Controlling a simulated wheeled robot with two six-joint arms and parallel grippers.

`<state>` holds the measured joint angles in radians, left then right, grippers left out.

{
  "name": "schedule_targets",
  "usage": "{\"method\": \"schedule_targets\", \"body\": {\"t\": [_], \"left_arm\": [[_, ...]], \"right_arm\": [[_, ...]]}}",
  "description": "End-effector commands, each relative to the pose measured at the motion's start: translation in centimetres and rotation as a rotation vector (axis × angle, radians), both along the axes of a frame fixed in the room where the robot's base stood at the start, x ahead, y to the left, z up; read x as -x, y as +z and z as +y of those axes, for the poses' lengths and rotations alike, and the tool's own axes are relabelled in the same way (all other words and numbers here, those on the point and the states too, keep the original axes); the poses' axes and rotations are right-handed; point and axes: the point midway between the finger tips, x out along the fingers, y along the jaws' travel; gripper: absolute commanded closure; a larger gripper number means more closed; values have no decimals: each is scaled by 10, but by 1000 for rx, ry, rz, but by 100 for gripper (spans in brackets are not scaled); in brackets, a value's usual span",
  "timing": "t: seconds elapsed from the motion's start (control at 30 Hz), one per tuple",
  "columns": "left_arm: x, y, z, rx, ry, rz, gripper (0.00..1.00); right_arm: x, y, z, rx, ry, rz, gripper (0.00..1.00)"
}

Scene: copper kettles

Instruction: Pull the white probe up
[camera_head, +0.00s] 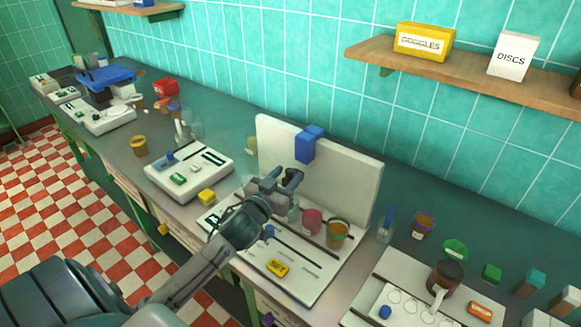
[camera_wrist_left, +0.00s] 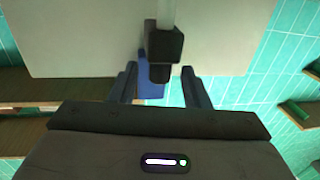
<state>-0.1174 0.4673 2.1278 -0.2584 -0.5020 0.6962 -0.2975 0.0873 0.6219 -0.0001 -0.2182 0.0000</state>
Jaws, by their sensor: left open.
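The white probe (camera_wrist_left: 165,14) shows in the left wrist view as a pale rod running from a black block (camera_wrist_left: 165,46). In the head view I cannot make the probe out; my gripper covers that spot. My left gripper (camera_head: 280,182) is in front of the upright white panel (camera_head: 345,175), above the white base board (camera_head: 300,285). In the left wrist view, the fingers of the gripper (camera_wrist_left: 162,86) are open, one on each side of the black block's lower end in the picture. I cannot tell whether they touch it. My right gripper is not in view.
A blue block (camera_head: 308,145) sits on the panel's top edge. A pink container (camera_head: 312,221) and an orange cup with a green rim (camera_head: 337,234) stand close by on the board. A white device (camera_head: 190,170) is at left; another station (camera_head: 385,305) is at right.

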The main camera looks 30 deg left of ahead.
Motion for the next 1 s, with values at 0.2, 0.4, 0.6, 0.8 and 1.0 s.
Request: {"method": "schedule_targets", "body": {"t": [0.2,0.4,0.6,0.8,1.0], "left_arm": [[-21,1,2,1,1,0,57],[-24,-1,2,-1,0,0,57],[-24,-1,2,-1,0,0,73],[-24,-1,2,-1,0,0,100],[-24,5,2,-1,0,0,100]], "right_arm": [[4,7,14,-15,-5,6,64],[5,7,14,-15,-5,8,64],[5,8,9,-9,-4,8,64],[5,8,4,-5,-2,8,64],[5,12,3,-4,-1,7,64]]}}
